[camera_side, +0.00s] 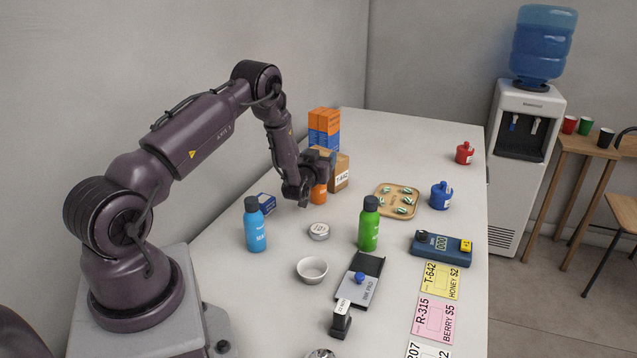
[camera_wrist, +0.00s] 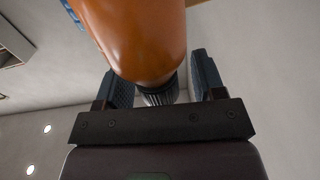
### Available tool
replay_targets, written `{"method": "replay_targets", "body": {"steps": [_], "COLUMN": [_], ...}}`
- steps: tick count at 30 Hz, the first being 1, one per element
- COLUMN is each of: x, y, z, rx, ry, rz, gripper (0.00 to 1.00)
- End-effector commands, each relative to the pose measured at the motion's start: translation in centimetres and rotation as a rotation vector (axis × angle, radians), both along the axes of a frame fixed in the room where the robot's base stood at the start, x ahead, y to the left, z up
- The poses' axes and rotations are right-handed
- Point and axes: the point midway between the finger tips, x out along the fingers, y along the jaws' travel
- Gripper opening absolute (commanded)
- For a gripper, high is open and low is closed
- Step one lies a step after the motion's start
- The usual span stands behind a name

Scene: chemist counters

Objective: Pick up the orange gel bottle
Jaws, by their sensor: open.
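The orange gel bottle (camera_side: 319,193) stands on the counter, partly hidden behind my gripper (camera_side: 305,198) in the side view. In the wrist view the orange bottle (camera_wrist: 145,40) fills the upper middle, with its dark ribbed cap low between the fingers. My gripper (camera_wrist: 161,85) is open, with one finger on each side of the cap. A gap shows at the right finger; whether the left finger touches the bottle I cannot tell.
A brown box labelled T-642 (camera_side: 340,171) stands close behind the bottle, with stacked orange and blue boxes (camera_side: 324,128) beyond. A blue box (camera_side: 266,203) lies to the left. A blue bottle (camera_side: 255,230), a round tin (camera_side: 319,231) and a green bottle (camera_side: 369,228) stand in front.

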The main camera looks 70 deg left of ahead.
Motion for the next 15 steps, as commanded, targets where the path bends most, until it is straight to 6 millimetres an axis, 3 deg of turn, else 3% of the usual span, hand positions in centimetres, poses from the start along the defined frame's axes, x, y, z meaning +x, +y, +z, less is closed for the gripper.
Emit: {"method": "replay_targets", "body": {"steps": [10, 15], "x": [0.49, 0.49], "y": [0.56, 0.54], "z": [-0.03, -0.01], "rx": [-0.001, -0.001], "ry": [0.001, 0.001], "rz": [0.000, 0.000], "gripper": [0.61, 0.22]}}
